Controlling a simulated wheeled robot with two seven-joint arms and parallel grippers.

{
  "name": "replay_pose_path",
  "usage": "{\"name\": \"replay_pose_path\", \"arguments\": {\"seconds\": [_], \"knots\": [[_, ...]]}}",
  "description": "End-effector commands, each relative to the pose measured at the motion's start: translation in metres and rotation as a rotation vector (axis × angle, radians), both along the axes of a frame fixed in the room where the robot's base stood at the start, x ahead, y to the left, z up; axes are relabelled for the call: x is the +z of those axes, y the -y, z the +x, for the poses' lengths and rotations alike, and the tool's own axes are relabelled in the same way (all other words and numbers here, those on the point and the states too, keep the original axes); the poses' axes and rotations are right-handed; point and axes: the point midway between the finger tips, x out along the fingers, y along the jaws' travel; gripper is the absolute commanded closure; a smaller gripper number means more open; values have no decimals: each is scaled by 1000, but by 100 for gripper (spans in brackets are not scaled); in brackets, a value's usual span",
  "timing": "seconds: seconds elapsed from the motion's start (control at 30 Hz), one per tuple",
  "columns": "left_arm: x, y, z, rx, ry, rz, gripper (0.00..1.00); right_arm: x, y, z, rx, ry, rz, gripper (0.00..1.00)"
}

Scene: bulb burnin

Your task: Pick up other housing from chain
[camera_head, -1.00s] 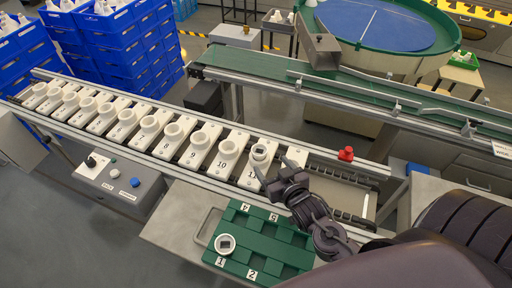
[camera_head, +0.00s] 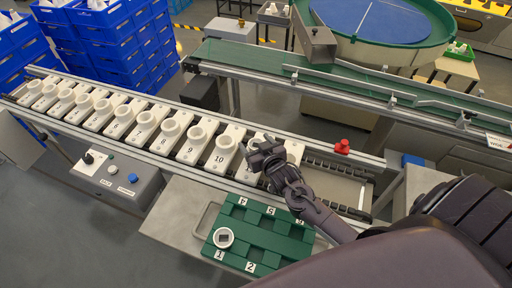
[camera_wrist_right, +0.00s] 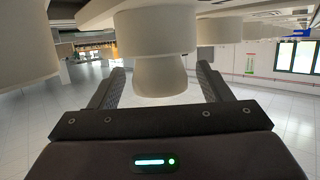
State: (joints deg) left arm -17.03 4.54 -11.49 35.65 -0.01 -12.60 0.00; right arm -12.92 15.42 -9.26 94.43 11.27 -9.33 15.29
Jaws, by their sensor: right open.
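My right gripper (camera_head: 262,148) is over carrier 11 and hides most of what stands there. In the right wrist view, a white housing (camera_wrist_right: 158,45) hangs in view between the two open fingers (camera_wrist_right: 160,82), with gaps on both sides. Another white housing (camera_wrist_right: 22,45) is at the left edge. A white housing (camera_head: 223,238) with a dark square centre sits at place 1 of the green tray (camera_head: 275,233). My left gripper is not in view.
A red knob-like part (camera_head: 342,146) stands on the chain's far rail. A grey control box (camera_head: 115,180) with buttons is at the near side. A green belt conveyor (camera_head: 240,58) runs behind. Stacked blue crates (camera_head: 110,45) stand at the back left.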

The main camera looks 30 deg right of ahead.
Motion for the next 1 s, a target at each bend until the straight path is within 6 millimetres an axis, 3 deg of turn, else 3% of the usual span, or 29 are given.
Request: {"name": "replay_pose_path", "arguments": {"seconds": [0.17,0.53,0.83,1.0], "knots": [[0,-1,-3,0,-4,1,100,0,0,0,1,0,0,28],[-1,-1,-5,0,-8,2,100,0,0,0,0,0,0,75],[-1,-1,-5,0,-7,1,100,3,0,0,0,1,0,75],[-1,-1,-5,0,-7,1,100,18,0,0,1,3,0,75]]}}
